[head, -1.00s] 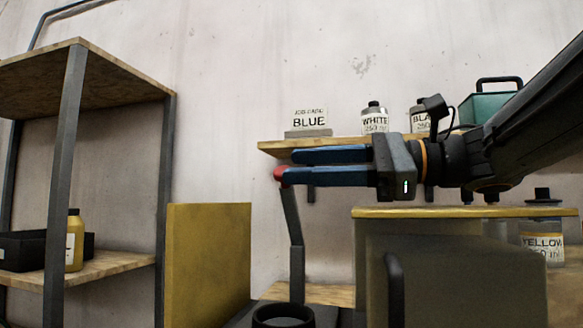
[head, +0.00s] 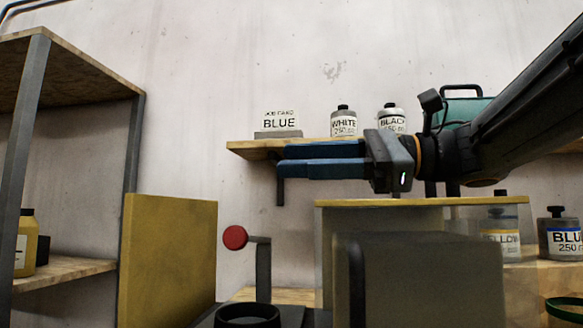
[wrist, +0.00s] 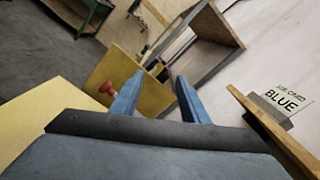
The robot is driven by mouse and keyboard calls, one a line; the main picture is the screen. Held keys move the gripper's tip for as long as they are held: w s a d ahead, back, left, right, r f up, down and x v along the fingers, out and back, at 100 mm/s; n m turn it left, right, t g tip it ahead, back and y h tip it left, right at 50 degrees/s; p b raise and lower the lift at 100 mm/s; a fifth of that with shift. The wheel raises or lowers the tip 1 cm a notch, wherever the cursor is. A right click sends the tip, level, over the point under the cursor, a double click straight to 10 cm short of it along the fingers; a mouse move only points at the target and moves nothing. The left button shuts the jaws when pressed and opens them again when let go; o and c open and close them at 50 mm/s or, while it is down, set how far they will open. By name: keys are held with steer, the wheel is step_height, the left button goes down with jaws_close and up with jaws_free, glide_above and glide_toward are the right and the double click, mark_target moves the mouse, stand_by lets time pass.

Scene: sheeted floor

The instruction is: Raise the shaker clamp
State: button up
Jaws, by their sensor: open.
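The shaker clamp shows as a grey lever (head: 263,270) with a red knob (head: 235,237) at its upper end, rising behind a black ring-shaped part (head: 248,313). The knob also shows in the wrist view (wrist: 107,88), left of my fingers and in front of a yellow panel. My gripper (head: 279,162) has blue fingers pointing left in the head view. It is open and empty, above and slightly right of the knob and apart from it. The foot of the lever is hidden.
A wall shelf (head: 240,149) behind my gripper holds a BLUE job card (head: 280,123) and bottles. A rack (head: 131,180) stands at the left.

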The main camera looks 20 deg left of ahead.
steer(key=shift+b+v, duration=1.45)
steer(key=shift+v, duration=1.05)
steer(key=shift+f+b, duration=0.1)
steer(key=shift+b, duration=0.65)
